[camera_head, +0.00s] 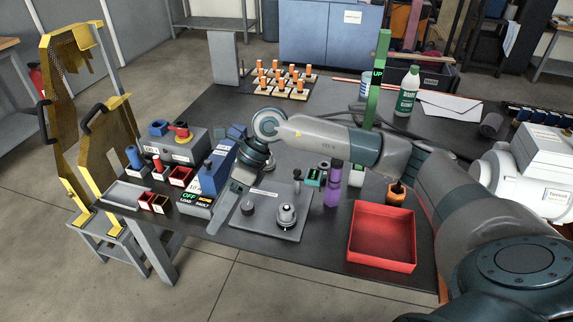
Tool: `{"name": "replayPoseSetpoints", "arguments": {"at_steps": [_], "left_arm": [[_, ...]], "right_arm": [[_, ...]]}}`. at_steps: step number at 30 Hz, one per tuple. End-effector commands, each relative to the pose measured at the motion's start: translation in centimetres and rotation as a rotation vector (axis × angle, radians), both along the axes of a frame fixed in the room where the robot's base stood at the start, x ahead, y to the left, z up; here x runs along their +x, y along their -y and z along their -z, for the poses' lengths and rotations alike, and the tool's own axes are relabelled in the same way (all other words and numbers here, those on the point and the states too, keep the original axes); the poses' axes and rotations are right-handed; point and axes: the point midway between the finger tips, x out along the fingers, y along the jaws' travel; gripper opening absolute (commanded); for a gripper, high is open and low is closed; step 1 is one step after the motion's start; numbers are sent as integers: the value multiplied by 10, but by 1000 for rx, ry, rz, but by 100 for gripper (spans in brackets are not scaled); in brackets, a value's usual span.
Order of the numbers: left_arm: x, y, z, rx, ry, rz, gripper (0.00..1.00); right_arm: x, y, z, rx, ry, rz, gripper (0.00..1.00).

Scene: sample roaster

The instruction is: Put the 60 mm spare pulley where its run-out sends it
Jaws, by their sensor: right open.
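My right arm reaches in from the right, and its right gripper (232,203) points down at the left edge of a grey fixture plate (268,232). The gripper is open; I see nothing held in it. On the plate stand a silver stepped round part (286,216) and a smaller dark-topped round part (248,209). I cannot tell whether either is the 60 mm spare pulley. A thin upright stand (297,187) is at the plate's back right. A red tray (382,263) lies to the right and looks empty. Small red-and-black bins (160,203) sit at the left. My left gripper is out of view.
A blue unit (212,172) with an OFF/LOAD sign (194,202) stands left of the gripper. Yellow guards (103,150) rise beyond the left edge. Orange-pegged blocks (283,82) are at the back.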

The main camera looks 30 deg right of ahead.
Motion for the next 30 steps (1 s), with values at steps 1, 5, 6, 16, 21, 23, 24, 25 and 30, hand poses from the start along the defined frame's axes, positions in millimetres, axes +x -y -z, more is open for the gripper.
{"name": "replayPoseSetpoints", "arguments": {"at_steps": [1,5,6,16,21,23,24,25,30], "left_arm": [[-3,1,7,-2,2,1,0],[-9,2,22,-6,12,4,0],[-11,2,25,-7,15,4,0],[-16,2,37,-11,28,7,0],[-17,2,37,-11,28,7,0],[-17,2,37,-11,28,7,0],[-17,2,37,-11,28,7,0],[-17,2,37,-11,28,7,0],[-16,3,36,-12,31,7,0]], "right_arm": [[10,33,1,-113,13,3,56],[23,108,0,-365,13,21,56],[26,127,-3,-426,9,30,56],[29,205,-21,-664,-24,77,56],[29,206,-21,-665,-24,76,56],[29,205,-21,-665,-24,77,56],[29,205,-21,-664,-25,76,56],[29,205,-21,-664,-25,76,56],[29,204,-17,-663,-25,76,56]]}}
